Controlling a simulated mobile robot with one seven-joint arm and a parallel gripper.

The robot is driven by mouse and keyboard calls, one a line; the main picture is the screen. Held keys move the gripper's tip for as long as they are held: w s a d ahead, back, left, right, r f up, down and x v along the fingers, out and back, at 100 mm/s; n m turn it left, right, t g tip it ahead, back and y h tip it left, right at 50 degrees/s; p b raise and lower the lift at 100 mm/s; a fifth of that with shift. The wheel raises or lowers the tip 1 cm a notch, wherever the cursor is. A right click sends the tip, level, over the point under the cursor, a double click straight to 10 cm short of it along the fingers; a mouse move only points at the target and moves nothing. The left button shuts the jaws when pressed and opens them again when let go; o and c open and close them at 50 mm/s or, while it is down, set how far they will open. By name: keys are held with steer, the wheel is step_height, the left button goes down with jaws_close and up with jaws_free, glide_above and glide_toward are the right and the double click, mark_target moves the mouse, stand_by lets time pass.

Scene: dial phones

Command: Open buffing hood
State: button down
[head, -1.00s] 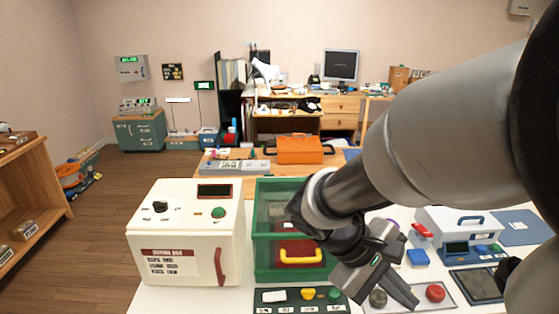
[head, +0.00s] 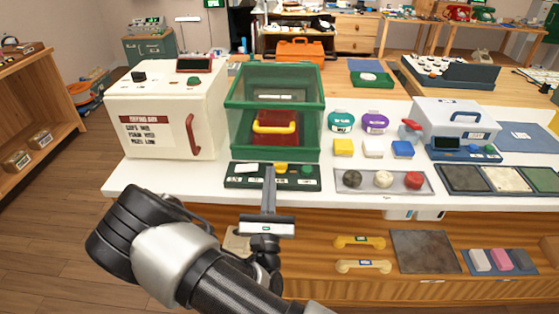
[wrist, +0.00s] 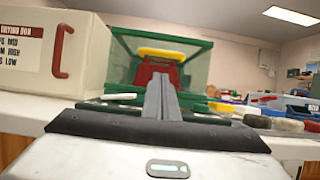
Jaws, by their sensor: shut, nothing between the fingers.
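A green-framed box with clear panels (head: 236,122), likely the buffing hood, stands on the white table. Inside or behind its front is a red block (head: 275,138) with a yellow handle (head: 274,128). In the wrist view the green box (wrist: 200,62) is straight ahead, with the yellow handle (wrist: 162,54) above the fingertips. My gripper (head: 270,170) is shut and empty, its fingers pointing at the box from the front, over the dark green control strip (head: 238,183). The gripper also shows in the wrist view (wrist: 161,82). I cannot tell the exact gap to the box.
A white drying box (head: 150,125) with a red handle stands close on the left. A tray of round pads (head: 382,182), small coloured blocks and a white case (head: 455,118) lie to the right. The table's front edge runs under my gripper. A lower shelf holds yellow handles (head: 360,242).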

mark_target(272, 145)
steer(key=b+x, duration=0.1)
steer(key=x, duration=0.9)
